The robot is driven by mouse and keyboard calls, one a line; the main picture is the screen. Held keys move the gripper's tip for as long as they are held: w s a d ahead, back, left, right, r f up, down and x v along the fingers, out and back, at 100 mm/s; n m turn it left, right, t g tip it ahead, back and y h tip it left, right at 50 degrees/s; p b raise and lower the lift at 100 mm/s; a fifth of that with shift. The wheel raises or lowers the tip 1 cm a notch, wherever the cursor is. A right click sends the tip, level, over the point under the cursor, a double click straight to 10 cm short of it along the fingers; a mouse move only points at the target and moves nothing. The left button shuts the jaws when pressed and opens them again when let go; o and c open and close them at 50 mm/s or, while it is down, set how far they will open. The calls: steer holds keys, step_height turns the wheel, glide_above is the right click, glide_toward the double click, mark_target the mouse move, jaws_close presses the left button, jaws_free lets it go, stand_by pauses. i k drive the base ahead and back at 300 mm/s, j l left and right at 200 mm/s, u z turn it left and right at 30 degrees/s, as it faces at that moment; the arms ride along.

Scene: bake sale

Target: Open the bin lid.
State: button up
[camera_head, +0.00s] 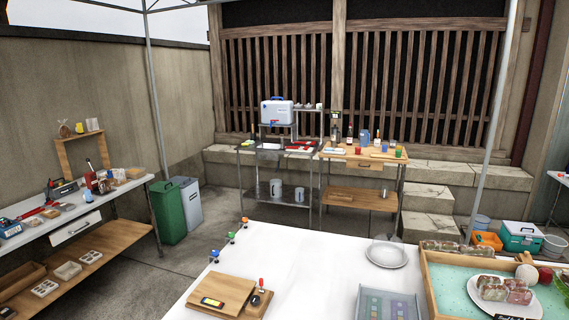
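Two bins stand side by side on the floor against the left wall, past the end of the left workbench. The green bin (171,213) is nearer. The grey bin (188,205) is just behind it and partly hidden by it. The lids look closed, though they are small and distant here. My gripper is not in view.
A white table (300,262) fills the foreground, with a wooden box (222,294), a plate (387,254) and a display tray. The left workbench (78,213) holds tools. A metal cart (273,190) and wooden cart (360,160) stand at the back. Floor before the bins looks clear.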

mark_target(162, 187)
steer(key=i+j+u, duration=0.5)
steer(key=i+u, duration=0.25)
steer(key=i+j+u, duration=0.1)
steer(key=i+u, duration=0.25)
steer(key=i+j+u, duration=0.2)
steer(key=i+u, duration=0.15)
steer(key=i+j+u, duration=0.1)
steer(key=i+u, duration=0.25)
steer(key=i, duration=0.15)
steer(key=i+u, duration=0.35)
steer(key=i+z, duration=0.3)
steer(key=i, duration=0.3)
steer(key=i+j+z, duration=0.3)
steer(key=i, duration=0.3)
steer(key=i+l+z, duration=0.2)
steer(key=i+z, duration=0.5)
steer(key=z, duration=0.2)
steer(key=i+z, duration=0.8)
steer(key=i, duration=0.7)
steer(key=i+u, duration=0.1)
steer(key=i, duration=0.9)
steer(key=i+l+u, duration=0.15)
steer(key=i, duration=0.8)
steer(key=i+j+u, duration=0.1)
steer(key=i+j, duration=0.25)
steer(key=i+j+u, duration=0.1)
steer(key=i+j, duration=0.2)
steer(key=i, duration=0.2)
